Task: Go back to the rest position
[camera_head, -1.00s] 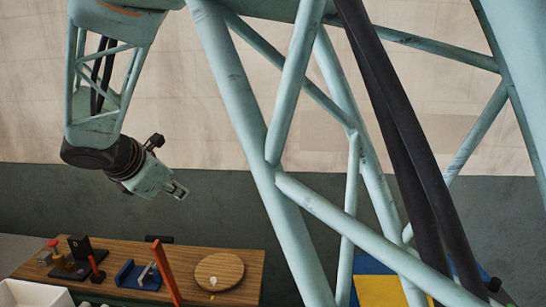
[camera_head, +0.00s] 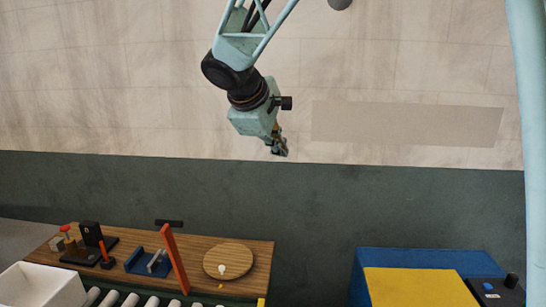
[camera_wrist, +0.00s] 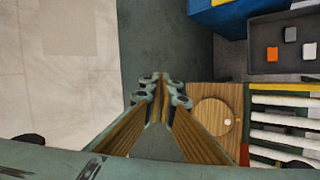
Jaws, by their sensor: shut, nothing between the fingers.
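My gripper (camera_head: 279,147) hangs in the air in the upper middle of the head view, well above the wooden bench and in front of the pale wall. It is shut and empty. In the wrist view its fingers (camera_wrist: 160,82) meet in the middle of the picture, with nothing between them. The bench's round wooden board (camera_head: 229,261) lies below, apart from the gripper; it also shows beyond the fingers in the wrist view (camera_wrist: 213,115). A small pale knob-like thing (camera_head: 222,269) sits on the board.
The bench holds a blue fixture (camera_head: 147,263), a tilted orange bar (camera_head: 175,259) and a black fixture (camera_head: 91,236). A white bin (camera_head: 42,288) and rollers (camera_head: 131,300) stand in front. A blue-and-yellow machine (camera_head: 418,285) is at right. A grey tray (camera_wrist: 264,66) holds small blocks.

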